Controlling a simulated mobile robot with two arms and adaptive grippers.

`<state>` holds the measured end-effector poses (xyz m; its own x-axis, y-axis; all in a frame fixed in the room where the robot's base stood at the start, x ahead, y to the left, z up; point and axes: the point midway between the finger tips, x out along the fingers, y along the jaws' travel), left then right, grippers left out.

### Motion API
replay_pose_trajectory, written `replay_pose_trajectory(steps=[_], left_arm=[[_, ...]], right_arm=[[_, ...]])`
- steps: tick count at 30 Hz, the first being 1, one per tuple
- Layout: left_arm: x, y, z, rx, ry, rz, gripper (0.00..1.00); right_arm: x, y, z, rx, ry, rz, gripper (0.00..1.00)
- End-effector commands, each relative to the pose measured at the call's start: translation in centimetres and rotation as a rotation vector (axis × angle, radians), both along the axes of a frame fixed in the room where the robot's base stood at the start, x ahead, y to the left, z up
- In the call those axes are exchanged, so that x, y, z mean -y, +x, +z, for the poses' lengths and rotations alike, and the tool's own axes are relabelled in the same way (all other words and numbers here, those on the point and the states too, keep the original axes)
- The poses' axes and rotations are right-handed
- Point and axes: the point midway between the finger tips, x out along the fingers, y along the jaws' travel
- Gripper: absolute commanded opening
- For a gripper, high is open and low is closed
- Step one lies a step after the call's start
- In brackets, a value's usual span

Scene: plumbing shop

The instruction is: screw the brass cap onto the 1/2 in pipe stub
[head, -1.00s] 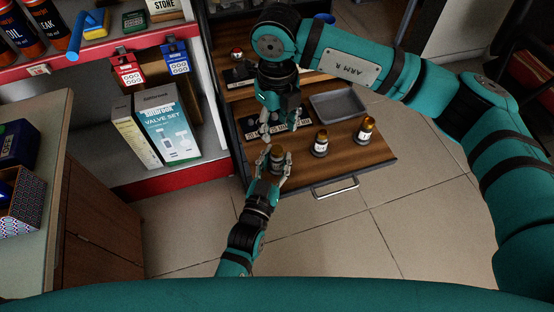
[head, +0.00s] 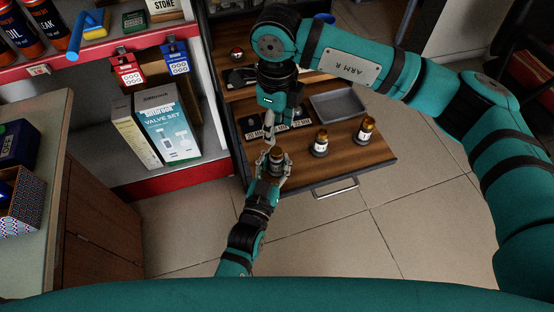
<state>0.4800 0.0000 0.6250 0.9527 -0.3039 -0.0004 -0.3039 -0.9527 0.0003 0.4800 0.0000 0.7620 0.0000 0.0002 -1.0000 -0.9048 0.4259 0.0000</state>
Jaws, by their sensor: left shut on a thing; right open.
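My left gripper (head: 273,164) is low at the front left of the pulled-out wooden drawer. It is shut on a small dark, cylindrical pipe stub (head: 277,155), held roughly upright between its fingers. I cannot read a size on this stub or tell whether a brass cap sits on it. My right gripper (head: 270,136) is open just behind and above the stub, its fingers pointing down. I see no cap between them, but they are small and dark here. Two similar stubs with brass-coloured tops and white labels, one in the middle (head: 321,142) and one at right (head: 366,130), stand on the drawer.
The wooden drawer (head: 350,158) has a front handle (head: 336,188). An empty grey tray (head: 338,104) lies behind the stubs. Size labels (head: 302,122) lie near my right gripper. Shelves with a valve set box (head: 170,125) stand at left. Open tiled floor lies in front.

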Motion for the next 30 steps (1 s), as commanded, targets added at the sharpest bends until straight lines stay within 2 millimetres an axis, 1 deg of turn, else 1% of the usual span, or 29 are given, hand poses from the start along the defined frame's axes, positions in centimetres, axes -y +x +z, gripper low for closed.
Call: replay_pose_trajectory(steps=[1, 3, 21, 24, 27, 30], left_arm=[[-0.02, -0.02, -0.04, -0.001, 0.001, 0.0, 0.0], [-0.03, -0.01, -0.05, -0.001, 0.001, 0.0, 0.0], [-0.02, -0.03, -0.08, -0.002, 0.001, 0.0, 0.0], [-0.02, -0.03, -0.09, -0.002, 0.001, 0.0, 0.0], [-0.02, -0.03, -0.09, -0.002, 0.001, 0.0, 0.0], [-0.02, -0.04, -0.09, -0.002, 0.001, 0.0, 0.0]], right_arm=[[0.01, 0.0, 0.01, 0.001, 0.0, 0.116, 0.46], [0.01, -0.03, -0.01, 0.001, -0.001, 0.293, 0.46], [-0.06, -0.17, 0.0, 0.0, -0.001, 1.792, 0.46], [-0.06, -0.19, -0.01, 0.0, -0.001, 1.996, 0.46], [-0.07, -0.21, -0.01, 0.0, -0.001, 2.153, 0.46], [-0.07, -0.22, -0.01, 0.0, -0.001, 2.256, 0.46]])
